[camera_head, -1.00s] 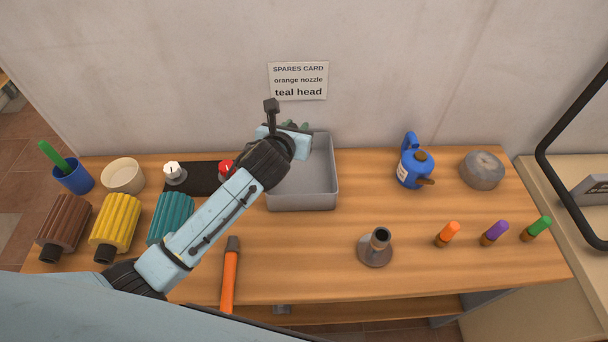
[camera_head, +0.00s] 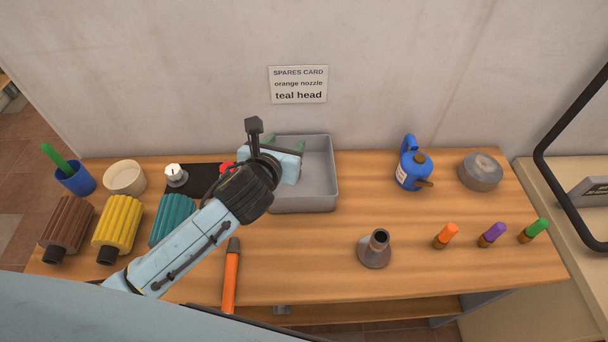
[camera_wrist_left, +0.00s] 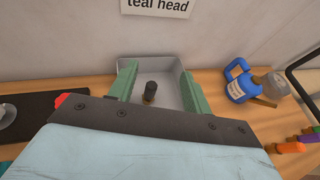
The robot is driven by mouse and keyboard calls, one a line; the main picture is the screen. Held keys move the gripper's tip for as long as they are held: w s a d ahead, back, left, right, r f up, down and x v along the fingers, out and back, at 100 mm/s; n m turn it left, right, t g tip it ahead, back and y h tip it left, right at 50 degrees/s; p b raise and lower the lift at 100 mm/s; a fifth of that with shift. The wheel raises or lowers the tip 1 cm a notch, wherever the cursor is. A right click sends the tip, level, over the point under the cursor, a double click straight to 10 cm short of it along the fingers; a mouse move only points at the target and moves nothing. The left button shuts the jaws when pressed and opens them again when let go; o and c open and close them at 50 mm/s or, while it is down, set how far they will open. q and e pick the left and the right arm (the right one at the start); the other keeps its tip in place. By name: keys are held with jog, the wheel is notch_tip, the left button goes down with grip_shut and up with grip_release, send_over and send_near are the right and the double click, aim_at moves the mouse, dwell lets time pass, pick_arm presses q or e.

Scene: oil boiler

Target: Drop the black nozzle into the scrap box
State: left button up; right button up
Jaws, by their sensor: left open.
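The scrap box is a grey open tray (camera_head: 318,185) at the back middle of the table, below the spares card. My left gripper (camera_head: 285,143) reaches over its left part, with its green fingers apart. In the left wrist view the open fingers (camera_wrist_left: 160,88) stand on either side of the black nozzle (camera_wrist_left: 150,90), a small dark cylinder with a brownish lower end. The nozzle appears upright inside the box, apart from both fingers. In the head view the gripper hides the nozzle. My right gripper is not in view.
Brown, yellow and teal ribbed heads (camera_head: 172,220) stand at the left. An orange-handled tool (camera_head: 231,275) lies at the front. A metal stand (camera_head: 375,250), a blue oil can (camera_head: 413,170) and orange, purple and green nozzles (camera_head: 491,234) are at the right.

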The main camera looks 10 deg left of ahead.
pick_arm(q)
jog(key=v, duration=0.5)
dwell(0.4)
